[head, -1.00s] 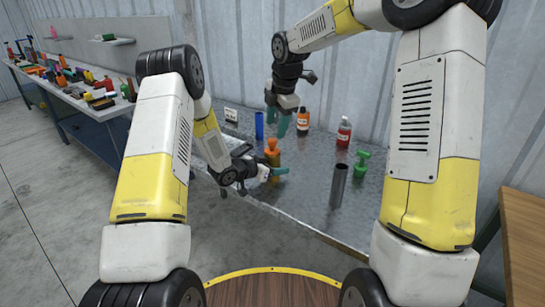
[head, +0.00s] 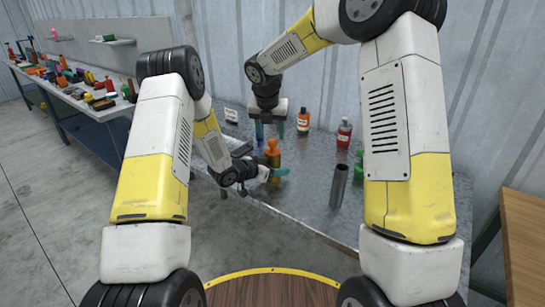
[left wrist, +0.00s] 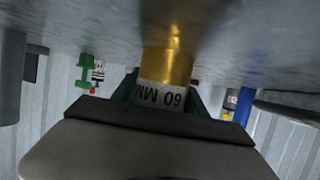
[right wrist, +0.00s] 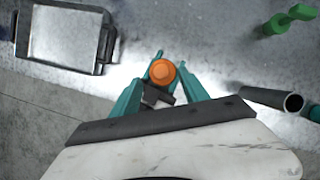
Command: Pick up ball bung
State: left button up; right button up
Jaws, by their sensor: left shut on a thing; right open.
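The orange ball bung (head: 272,147) sits on top of an upright brass cylinder (head: 273,160) on the metal bench. My left gripper (head: 276,172) is shut on the cylinder low down. The left wrist view shows the brass cylinder (left wrist: 168,66) with a "60 MM" label (left wrist: 162,96) between its teal fingers. My right gripper (head: 270,132) points down, open, just above the bung. In the right wrist view the round orange bung (right wrist: 163,72) shows between the teal fingertips of my right gripper (right wrist: 170,62). I cannot tell whether they touch it.
A grey tube (head: 339,187) stands right of the cylinder. An orange bottle (head: 303,121), a red bottle (head: 344,132) and a green part (head: 359,163) stand behind. A metal tray (right wrist: 68,38) lies left in the right wrist view. A blue tube (left wrist: 244,104) stands nearby.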

aim_at(273, 140)
jog(key=x, duration=0.5)
jog(key=shift+w+d, duration=0.1)
jog(key=shift+w, duration=0.05)
grip_shut()
